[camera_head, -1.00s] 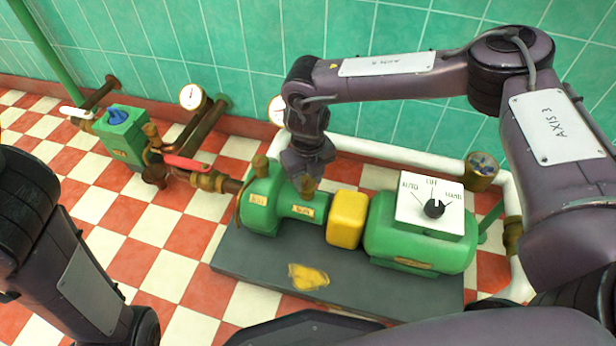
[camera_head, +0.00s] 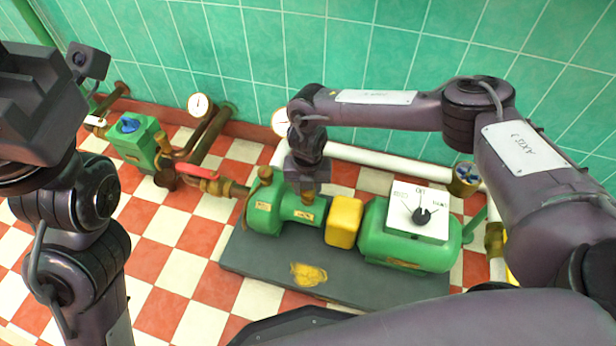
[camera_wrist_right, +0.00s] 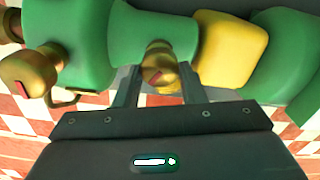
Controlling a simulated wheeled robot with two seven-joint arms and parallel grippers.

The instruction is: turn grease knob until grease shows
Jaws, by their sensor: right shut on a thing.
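The green pump (camera_head: 268,212) stands on a dark grey base plate (camera_head: 380,288). A brass grease knob (camera_head: 308,197) sits on its right part and also shows in the right wrist view (camera_wrist_right: 160,70). My right gripper (camera_head: 308,184) is above the pump, its fingers on either side of this knob and shut on it. The fingers partly hide the knob in the head view. A second brass knob (camera_head: 265,174) stands at the pump's left end, apart from the gripper. My left gripper (camera_head: 38,105) is raised at the upper left; its fingertips cannot be made out.
A yellow coupling guard (camera_head: 343,222) and green motor (camera_head: 405,245) with a white dial box (camera_head: 418,210) stand right of the pump. A yellow patch (camera_head: 308,274) marks the base plate. White pipe (camera_head: 370,156) runs behind. Checkered floor (camera_head: 170,270) is open at the front left.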

